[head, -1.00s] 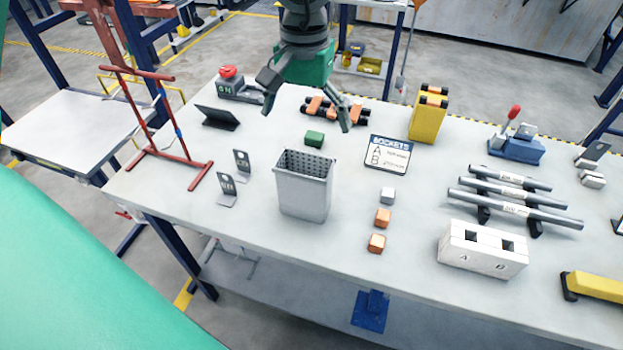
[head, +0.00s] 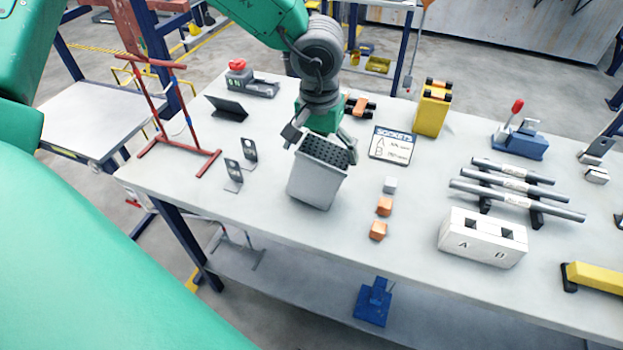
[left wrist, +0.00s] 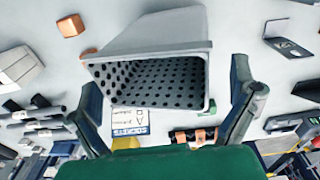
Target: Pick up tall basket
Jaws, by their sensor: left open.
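My right gripper is not in view.
Two small dark stands (head: 241,163) are left of the basket. A grey cube (head: 390,185) and two orange cubes (head: 381,218) lie to its right. A SOCKETS sign (head: 392,145) and a yellow case (head: 432,112) are behind right.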

